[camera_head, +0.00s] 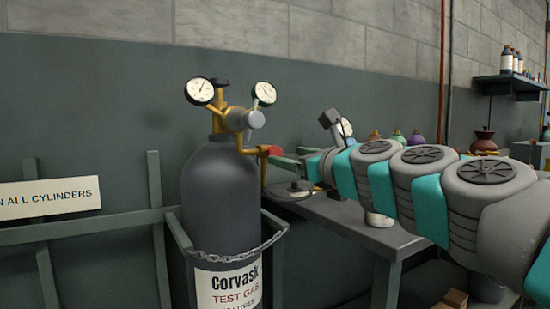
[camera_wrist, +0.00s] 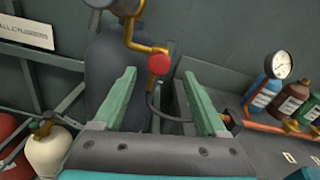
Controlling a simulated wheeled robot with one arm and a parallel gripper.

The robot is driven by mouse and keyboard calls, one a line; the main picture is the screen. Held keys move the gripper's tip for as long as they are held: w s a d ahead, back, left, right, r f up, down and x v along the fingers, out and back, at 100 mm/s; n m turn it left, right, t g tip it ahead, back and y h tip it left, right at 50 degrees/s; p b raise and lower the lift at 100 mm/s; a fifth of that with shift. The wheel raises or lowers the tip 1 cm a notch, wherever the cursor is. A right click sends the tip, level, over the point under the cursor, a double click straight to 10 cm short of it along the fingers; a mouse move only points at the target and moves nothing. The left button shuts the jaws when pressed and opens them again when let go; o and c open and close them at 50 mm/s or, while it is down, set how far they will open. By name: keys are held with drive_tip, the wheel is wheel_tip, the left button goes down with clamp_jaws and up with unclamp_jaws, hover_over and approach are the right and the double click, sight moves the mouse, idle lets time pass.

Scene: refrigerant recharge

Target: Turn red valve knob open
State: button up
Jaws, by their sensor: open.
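The red valve knob (camera_head: 275,151) sits on the brass outlet at the right of the regulator, on top of a dark grey gas cylinder (camera_head: 222,200). In the wrist view the round red knob (camera_wrist: 158,63) faces me, at the end of a brass pipe. My gripper (camera_head: 285,161) reaches in from the right, close to the knob. In the wrist view its two green fingers (camera_wrist: 160,74) are spread wide with nothing held. The knob lies in line with the gap between them, near tip level; I cannot tell whether it is inside the gap or just beyond.
A chain (camera_head: 240,252) holds the cylinder to a green rail. A hose (camera_head: 290,195) hangs below the knob. A grey bench (camera_head: 375,238) stands at right, with bottles (camera_wrist: 290,101) and a gauge (camera_wrist: 279,65). A white cylinder (camera_wrist: 47,150) stands at lower left.

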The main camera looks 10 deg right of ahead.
sight(276, 154)
drive_tip(key=shift+x, duration=3.5)
drive_tip(key=shift+a+f, duration=0.1)
drive_tip(key=shift+c, duration=0.2)
clamp_jaws()
